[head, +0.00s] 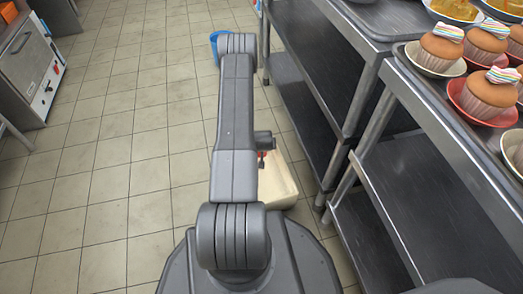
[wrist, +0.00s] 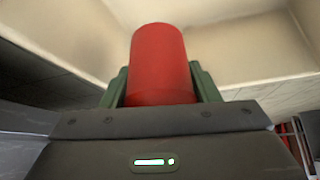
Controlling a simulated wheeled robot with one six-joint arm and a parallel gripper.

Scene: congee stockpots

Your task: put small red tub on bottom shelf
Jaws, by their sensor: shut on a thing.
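The small red tub (wrist: 158,60) stands up between the two green fingers of my gripper (wrist: 160,85) in the wrist view. The gripper is shut on it. In the head view my arm hides most of the gripper and tub; only a small red patch (head: 262,155) shows beside the arm, over the cream bin (head: 282,188). Cream walls also fill the background of the wrist view. On the right of the head view, two steel shelf units have low dark shelves: one on the farther unit (head: 300,115) and one on the nearer unit (head: 368,240).
Cupcakes (head: 440,48) in bowls crowd the nearer unit's top. The nearer unit also has a bare middle shelf (head: 425,190). A blue object (head: 215,42) is on the floor ahead, partly behind my arm. A steel appliance (head: 30,65) stands at left. The tiled floor (head: 120,150) between is clear.

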